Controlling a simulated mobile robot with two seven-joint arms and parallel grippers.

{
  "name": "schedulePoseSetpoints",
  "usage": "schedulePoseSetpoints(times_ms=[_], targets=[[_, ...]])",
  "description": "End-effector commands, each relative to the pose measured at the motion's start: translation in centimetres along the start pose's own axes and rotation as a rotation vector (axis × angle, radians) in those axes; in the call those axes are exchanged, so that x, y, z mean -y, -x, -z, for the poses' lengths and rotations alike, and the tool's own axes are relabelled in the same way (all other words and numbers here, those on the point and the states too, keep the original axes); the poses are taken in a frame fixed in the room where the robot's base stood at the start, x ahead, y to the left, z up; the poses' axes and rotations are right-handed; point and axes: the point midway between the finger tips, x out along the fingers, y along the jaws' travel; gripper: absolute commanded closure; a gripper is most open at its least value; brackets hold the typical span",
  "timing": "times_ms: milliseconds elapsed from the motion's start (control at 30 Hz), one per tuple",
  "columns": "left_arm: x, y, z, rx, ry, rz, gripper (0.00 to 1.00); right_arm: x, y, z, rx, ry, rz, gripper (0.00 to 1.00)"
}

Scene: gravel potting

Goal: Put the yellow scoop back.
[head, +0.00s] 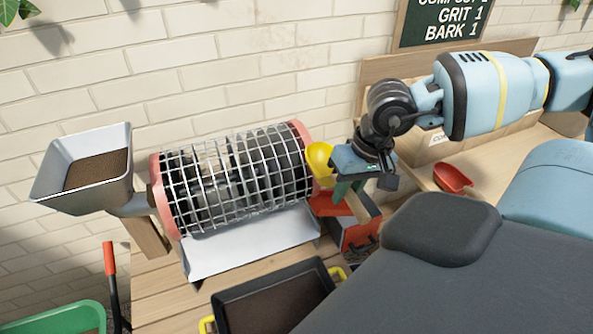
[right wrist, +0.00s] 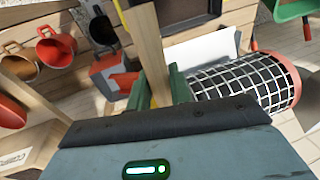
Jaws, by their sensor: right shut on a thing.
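The yellow scoop (head: 318,160) shows in the head view at the right end of the mesh drum. Only part of it is visible, beside my right gripper (head: 352,185). My right gripper is shut on the scoop and holds it above the red and grey box. In the right wrist view, the green fingers (right wrist: 157,90) are close together with a little yellow between them. The scoop's bowl is not clear in that view. My left gripper is not in view.
The mesh drum (head: 235,180) stands close left of the gripper, with a grey hopper (head: 62,190) at its far end. The red and grey box (head: 355,237) is below. A black tray (head: 232,315) is in front. A red scoop (head: 452,178) lies on the bench at right.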

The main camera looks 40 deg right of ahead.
Motion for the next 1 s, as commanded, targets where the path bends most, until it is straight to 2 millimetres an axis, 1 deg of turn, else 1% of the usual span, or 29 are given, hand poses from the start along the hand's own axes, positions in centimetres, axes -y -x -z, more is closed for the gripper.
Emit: schedulePoseSetpoints(times_ms=[67,133,267,367,467,500,700,800,900,1000], targets=[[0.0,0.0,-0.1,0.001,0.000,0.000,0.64,-0.2,-0.4,-0.4,-0.007,-0.013,0.009,1.00],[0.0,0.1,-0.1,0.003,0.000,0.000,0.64,-0.2,-1.4,-1.2,-0.006,-0.020,0.011,1.00],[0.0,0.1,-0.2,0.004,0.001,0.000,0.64,1.0,-2.7,-2.1,-0.004,-0.002,0.015,1.00],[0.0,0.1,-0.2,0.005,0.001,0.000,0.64,2.6,-3.6,-2.7,0.001,0.031,0.018,1.00],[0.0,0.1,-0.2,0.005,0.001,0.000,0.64,4.8,-4.4,-3.3,0.011,0.080,0.020,1.00],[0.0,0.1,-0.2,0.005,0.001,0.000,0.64,5.8,-4.6,-3.5,0.016,0.105,0.021,1.00],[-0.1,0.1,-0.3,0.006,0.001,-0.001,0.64,10.9,-4.9,-4.5,0.044,0.245,0.028,1.00],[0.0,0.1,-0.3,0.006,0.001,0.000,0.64,12.9,-4.8,-4.9,0.060,0.308,0.030,1.00],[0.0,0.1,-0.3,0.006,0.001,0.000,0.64,14.1,-4.7,-5.2,0.071,0.349,0.030,1.00],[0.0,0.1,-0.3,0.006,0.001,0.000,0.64,14.7,-4.6,-5.3,0.077,0.370,0.032,1.00]])
